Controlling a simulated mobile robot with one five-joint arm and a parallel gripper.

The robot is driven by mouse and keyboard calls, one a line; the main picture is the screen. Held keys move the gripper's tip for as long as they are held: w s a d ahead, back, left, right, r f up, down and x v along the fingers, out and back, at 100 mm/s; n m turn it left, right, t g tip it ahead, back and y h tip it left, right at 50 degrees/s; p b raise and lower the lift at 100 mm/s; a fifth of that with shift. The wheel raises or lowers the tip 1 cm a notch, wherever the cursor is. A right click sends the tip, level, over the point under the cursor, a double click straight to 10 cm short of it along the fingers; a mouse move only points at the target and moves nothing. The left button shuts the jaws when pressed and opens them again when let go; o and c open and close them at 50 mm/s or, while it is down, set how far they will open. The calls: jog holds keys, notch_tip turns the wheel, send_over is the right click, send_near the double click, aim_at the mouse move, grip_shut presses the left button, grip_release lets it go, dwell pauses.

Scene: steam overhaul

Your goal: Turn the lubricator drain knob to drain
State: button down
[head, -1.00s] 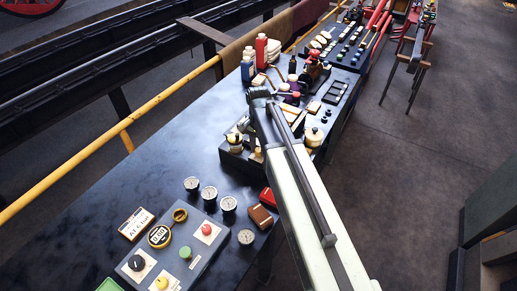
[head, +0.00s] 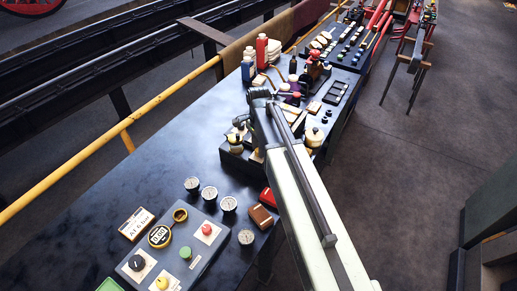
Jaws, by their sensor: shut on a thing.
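The lubricator unit, a dark block with brass and cream parts (head: 236,142), stands near the right edge of the dark bench. My arm reaches in from the lower right, and its wrist bends down over this unit. My gripper (head: 255,148) is low at the unit, shut on a small part there that appears to be the drain knob. My own wrist and arm hide most of the knob, so its turn position cannot be read. A cream-capped brass pot (head: 314,137) stands just right of my arm.
A grey control box (head: 172,254) with knobs and buttons lies in front, with several round gauges (head: 209,193) behind it. Bottles (head: 261,50) and tools crowd the bench farther back. The bench's left part is clear; a yellow rail (head: 100,142) runs along it.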

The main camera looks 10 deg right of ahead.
dwell(0.3)
jog(key=c, duration=1.1)
grip_release()
jog(key=shift+o, duration=0.2)
notch_tip(320, 180, up, 8)
jog(key=p, duration=0.8)
jog(key=shift+f, duration=0.15)
